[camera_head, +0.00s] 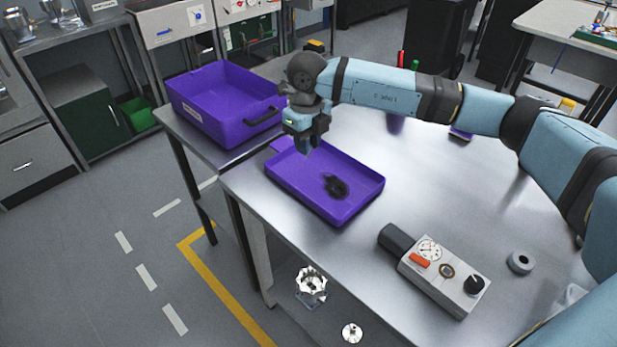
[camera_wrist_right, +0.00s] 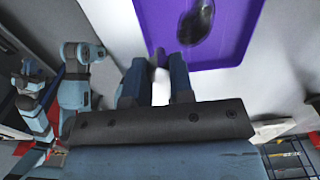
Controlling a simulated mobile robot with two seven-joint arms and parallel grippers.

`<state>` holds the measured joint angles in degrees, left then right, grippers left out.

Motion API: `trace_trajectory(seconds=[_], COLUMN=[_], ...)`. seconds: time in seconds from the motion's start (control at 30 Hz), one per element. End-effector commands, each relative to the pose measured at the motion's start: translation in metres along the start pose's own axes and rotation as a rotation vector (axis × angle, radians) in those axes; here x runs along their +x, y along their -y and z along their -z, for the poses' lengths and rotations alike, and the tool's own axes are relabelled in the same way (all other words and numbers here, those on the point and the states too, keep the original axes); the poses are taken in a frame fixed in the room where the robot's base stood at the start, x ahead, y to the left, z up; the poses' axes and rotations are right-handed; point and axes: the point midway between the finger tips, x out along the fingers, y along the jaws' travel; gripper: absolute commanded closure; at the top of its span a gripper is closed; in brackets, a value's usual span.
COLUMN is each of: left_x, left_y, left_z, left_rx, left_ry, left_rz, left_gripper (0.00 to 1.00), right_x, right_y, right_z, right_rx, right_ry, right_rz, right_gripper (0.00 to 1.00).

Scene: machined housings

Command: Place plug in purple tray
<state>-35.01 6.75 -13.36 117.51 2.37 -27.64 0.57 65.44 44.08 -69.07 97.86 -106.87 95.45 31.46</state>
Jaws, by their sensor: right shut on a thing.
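The purple tray (camera_head: 372,189) is shallow and lies on the near-left part of the metal table; part of it also shows at the top of the wrist view (camera_wrist_right: 235,45). My right gripper (camera_head: 303,147) is above the tray's back-left corner, pointing down. The piece cannot be made out in the head view.
A deep purple bin (camera_head: 217,127) with a black handle stands behind and left of the tray. A grey gauge box (camera_head: 440,275) and a grey ring (camera_head: 520,262) are on the table to the right. Metal parts (camera_head: 311,285) show below the near edge. The table centre is mostly clear.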

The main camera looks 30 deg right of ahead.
Motion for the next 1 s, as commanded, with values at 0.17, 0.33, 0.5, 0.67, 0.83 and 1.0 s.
trace_trajectory(seconds=[0.17,0.33,0.5,0.67,0.83,1.0], left_x=[0.0,0.001,0.001,0.002,0.002,0.003], left_y=[0.001,0.002,0.002,0.002,0.0,-0.001], left_z=[0.0,0.002,0.003,0.003,0.004,0.004], left_rx=[0.005,0.009,0.009,0.007,0.0,-0.004], left_ry=[0.0,-0.002,-0.005,-0.006,-0.008,-0.009], left_rz=[0.0,0.0,0.0,0.001,0.001,0.001], left_gripper=[1.0,1.0,1.0,1.0,1.0,1.0], right_x=[0.045,0.067,0.079,0.103,0.113,0.113], right_y=[0.0,0.0,0.0,-0.001,0.0,0.0], right_z=[0.0,0.0,0.0,0.0,0.0,0.0], right_rx=[0.001,0.0,0.0,0.0,0.0,0.0], right_ry=[-0.002,0.0,-0.001,-0.002,0.001,0.0], right_rz=[-0.001,-0.001,-0.001,-0.001,0.0,0.0], right_gripper=[1.0,1.0,1.0,1.0,1.0,1.0])
